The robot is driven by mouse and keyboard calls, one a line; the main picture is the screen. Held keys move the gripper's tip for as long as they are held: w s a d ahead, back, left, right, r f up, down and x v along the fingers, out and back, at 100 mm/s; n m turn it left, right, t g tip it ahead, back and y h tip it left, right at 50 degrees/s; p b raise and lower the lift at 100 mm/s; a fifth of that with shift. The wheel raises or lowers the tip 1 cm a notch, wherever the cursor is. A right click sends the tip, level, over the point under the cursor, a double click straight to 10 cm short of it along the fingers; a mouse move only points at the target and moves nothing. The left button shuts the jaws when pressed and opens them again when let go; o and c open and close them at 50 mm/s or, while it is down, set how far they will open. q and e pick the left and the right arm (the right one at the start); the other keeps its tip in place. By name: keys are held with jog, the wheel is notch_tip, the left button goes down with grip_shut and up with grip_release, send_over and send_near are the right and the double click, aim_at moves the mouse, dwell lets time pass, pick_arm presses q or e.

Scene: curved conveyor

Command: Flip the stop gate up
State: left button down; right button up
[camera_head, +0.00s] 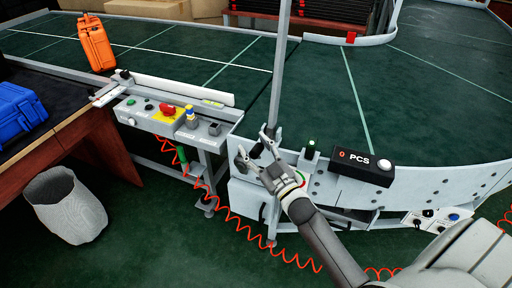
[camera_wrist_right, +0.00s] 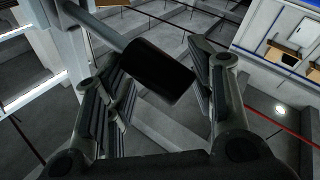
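A long grey bar (camera_head: 279,65), seemingly the stop gate, rises steeply from the near edge of the green conveyor in the head view. Its lower end is close to my right gripper (camera_head: 256,152). In the right wrist view, a rod with a black grip (camera_wrist_right: 155,72) reaches between the spread fingers of my right gripper (camera_wrist_right: 163,95). The fingers look open around the grip; I cannot tell whether either one touches it. My left gripper is out of view.
An orange case (camera_head: 96,43) stands on the conveyor (camera_head: 215,65) at the upper left. A control panel (camera_head: 180,121) and a black PCS counter (camera_head: 361,166) flank the gripper. A blue case (camera_head: 18,112) sits on the left table, above a grey bin (camera_head: 65,205). An orange coiled hose (camera_head: 240,225) hangs below.

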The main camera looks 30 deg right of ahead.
jog(key=v, duration=1.2)
dwell(0.3)
jog(key=s+a+f+m+g+p, duration=0.1)
jog(key=s+f+g, duration=0.2)
jog(key=f, duration=0.8)
jog(key=s+a+f+m+g+h+p, duration=0.1)
jog(key=s+f+g, duration=0.25)
jog(key=f, duration=0.75)
jog(key=s+a+f+m+g+p, duration=0.1)
jog(key=s+f+g, duration=0.2)
jog(key=f, duration=0.8)
jog(key=s+a+f+g, duration=0.1)
jog(key=s+f+g, duration=0.2)
jog(key=s, duration=0.6)
jog(key=s+a+f+g+p, duration=0.1)
jog(key=s+f+g, duration=0.2)
jog(key=s+f, duration=0.4)
jog(key=s+a+f+n+g, duration=0.1)
jog(key=s+f+g, duration=0.3)
jog(key=s, duration=0.7)
jog(key=shift+s+a+f, duration=0.25)
jog(key=shift+s+f, duration=0.1)
jog(key=shift+f, duration=0.45)
